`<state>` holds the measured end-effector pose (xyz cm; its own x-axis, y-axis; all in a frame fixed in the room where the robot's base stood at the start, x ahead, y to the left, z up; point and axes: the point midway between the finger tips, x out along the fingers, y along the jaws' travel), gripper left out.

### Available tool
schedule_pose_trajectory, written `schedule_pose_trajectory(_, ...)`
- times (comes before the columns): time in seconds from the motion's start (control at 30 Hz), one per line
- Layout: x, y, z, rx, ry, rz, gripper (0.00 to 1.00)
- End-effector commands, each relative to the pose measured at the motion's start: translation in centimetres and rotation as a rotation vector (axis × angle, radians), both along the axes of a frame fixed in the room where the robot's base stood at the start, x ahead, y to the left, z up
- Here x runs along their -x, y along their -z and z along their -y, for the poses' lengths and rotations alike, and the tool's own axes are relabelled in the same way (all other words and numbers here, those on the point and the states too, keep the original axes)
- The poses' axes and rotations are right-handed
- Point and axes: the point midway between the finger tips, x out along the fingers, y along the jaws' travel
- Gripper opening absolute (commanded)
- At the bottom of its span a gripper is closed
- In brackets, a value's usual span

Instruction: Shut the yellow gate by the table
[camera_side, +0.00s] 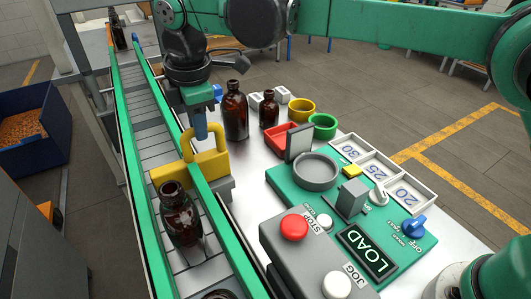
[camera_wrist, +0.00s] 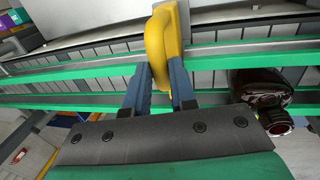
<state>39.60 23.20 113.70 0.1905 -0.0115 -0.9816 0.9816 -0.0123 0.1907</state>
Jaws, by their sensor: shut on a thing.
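The yellow gate (camera_side: 172,174) stands at the green conveyor rail beside the table, above a grey mount (camera_side: 221,188). In the side view its plate reaches over part of the belt. I cannot tell whether it spans the full width. My gripper (camera_side: 201,133) comes down from above and is shut on the gate's looped handle. In the wrist view, the blue fingers of my gripper (camera_wrist: 160,80) sit on both sides of the yellow handle (camera_wrist: 157,45). The lower part of the gate is hidden there.
An amber bottle (camera_side: 181,218) stands on the belt close to the gate's near side; it also shows in the wrist view (camera_wrist: 262,90). Two bottles (camera_side: 235,112) (camera_side: 269,110) stand on the table. A control box (camera_side: 310,262) and green panel (camera_side: 395,225) fill the table's near part.

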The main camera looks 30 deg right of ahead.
Motion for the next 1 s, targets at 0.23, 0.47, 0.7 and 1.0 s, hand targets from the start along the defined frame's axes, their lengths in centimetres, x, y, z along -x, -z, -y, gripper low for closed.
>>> schedule_pose_trajectory(0.23, 0.1, 0.0, -0.6, -0.017, -0.008, 0.006, 0.0)
schedule_pose_trajectory(0.47, 0.0, 0.0, -0.5, -0.013, -0.007, 0.005, 0.52)
schedule_pose_trajectory(0.7, 0.1, -0.3, -0.4, -0.011, -0.005, 0.005, 0.52)
schedule_pose_trajectory(1.0, 0.8, -4.1, -0.4, -0.012, -0.005, 0.005, 0.52)
